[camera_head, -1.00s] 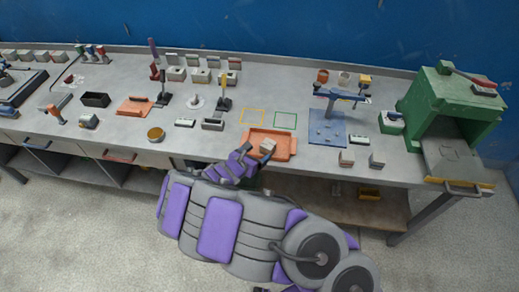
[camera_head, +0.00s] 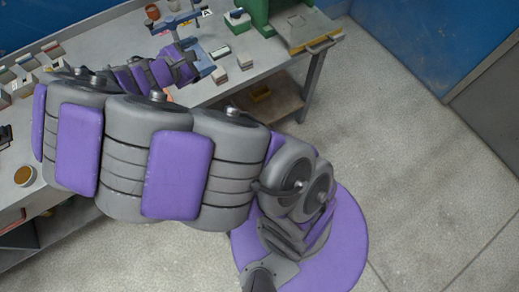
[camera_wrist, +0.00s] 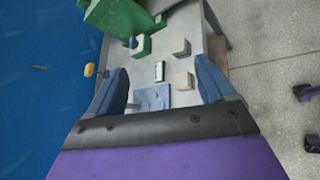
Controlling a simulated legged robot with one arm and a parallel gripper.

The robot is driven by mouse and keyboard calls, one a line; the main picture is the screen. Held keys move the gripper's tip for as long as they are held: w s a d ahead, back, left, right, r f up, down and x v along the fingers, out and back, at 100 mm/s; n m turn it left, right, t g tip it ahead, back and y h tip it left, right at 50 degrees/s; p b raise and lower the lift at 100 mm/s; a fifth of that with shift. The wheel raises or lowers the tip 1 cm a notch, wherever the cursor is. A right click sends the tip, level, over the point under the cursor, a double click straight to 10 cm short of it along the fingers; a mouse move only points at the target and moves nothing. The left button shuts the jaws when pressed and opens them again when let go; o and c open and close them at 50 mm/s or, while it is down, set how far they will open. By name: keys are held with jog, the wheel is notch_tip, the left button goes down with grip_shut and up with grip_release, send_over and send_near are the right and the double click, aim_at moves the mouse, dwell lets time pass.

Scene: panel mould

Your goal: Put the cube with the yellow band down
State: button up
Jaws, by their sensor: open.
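My gripper (camera_head: 203,62) is open, with its two blue fingers (camera_wrist: 109,92) spread wide in the wrist view, and I see nothing held between them. It is over the bench near the blue plate (camera_wrist: 152,97). Two small pale cubes, a nearer one (camera_wrist: 185,82) and a farther one (camera_wrist: 182,48), stand on the bench beyond the fingers. They also show in the head view, as a left cube (camera_head: 220,75) and a right cube (camera_head: 245,62). I cannot make out a yellow band on either. My arm hides most of the orange tray.
The green machine (camera_wrist: 113,16) stands at the bench's far end, with a green block (camera_wrist: 140,46) before it. A yellow knob (camera_wrist: 89,70) is left of the fingers. The bench edge runs close beside the cubes.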

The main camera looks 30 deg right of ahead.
jog(key=s+d+r+m+g+y, duration=0.25)
jog(key=s+d+m, duration=0.2)
jog(key=s, duration=0.45)
jog(key=s+d+r+m+g+y, duration=0.1)
jog(key=s+d+m+g, duration=0.25)
jog(key=s+m, duration=0.4)
jog(key=s+a+m+y, duration=0.2)
jog(key=s+a+y, duration=0.2)
jog(key=s, duration=0.5)
jog(key=s+a+m+g+y, duration=0.1)
jog(key=s+a+y, duration=0.3)
jog(key=s, duration=0.5)
jog(key=a, duration=0.2)
jog(key=shift+a+m, duration=0.35)
jog(key=shift+m, duration=0.05)
